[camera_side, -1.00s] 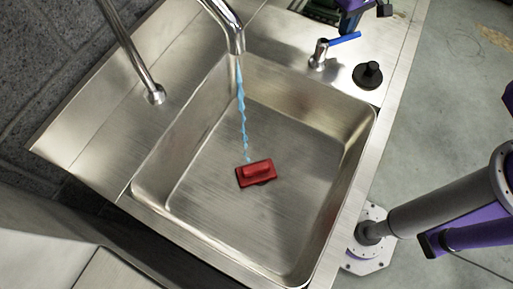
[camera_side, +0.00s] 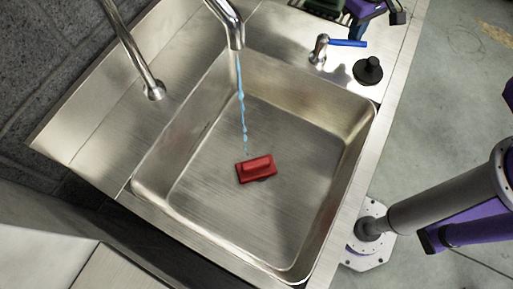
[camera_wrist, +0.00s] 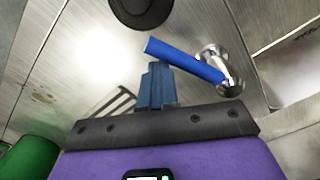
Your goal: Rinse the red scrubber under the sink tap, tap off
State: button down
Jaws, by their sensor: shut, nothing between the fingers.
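The red scrubber (camera_side: 256,168) lies on the floor of the steel sink basin (camera_side: 200,170). A thin blue water stream (camera_side: 242,105) falls from the tap spout (camera_side: 233,30) and breaks into drops just above the scrubber's upper edge. The tap lever (camera_side: 348,43) is a blue bar on a chrome post; it also shows in the wrist view (camera_wrist: 185,60). My gripper (camera_wrist: 158,72) is shut and empty, its blue fingertips right beside the lever bar. Whether they touch it I cannot tell. In the side view my gripper (camera_side: 355,30) is at the top edge, partly cut off.
A black knobbed stopper (camera_side: 368,70) stands on the counter below the lever, close to my gripper. A second curved chrome pipe (camera_side: 135,50) rises left of the basin. A green object (camera_wrist: 30,157) shows at the wrist view's lower left. The basin is otherwise clear.

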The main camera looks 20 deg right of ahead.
aim_at(358, 43)
jog(key=shift+s+a, duration=0.15)
jog(key=shift+s, duration=0.45)
jog(key=shift+s+a, duration=0.15)
jog(key=shift+s, duration=0.4)
jog(key=shift+s+a, duration=0.2)
jog(key=shift+s, duration=0.1)
notch_tip(358, 43, up, 7)
jog(key=shift+f, duration=0.1)
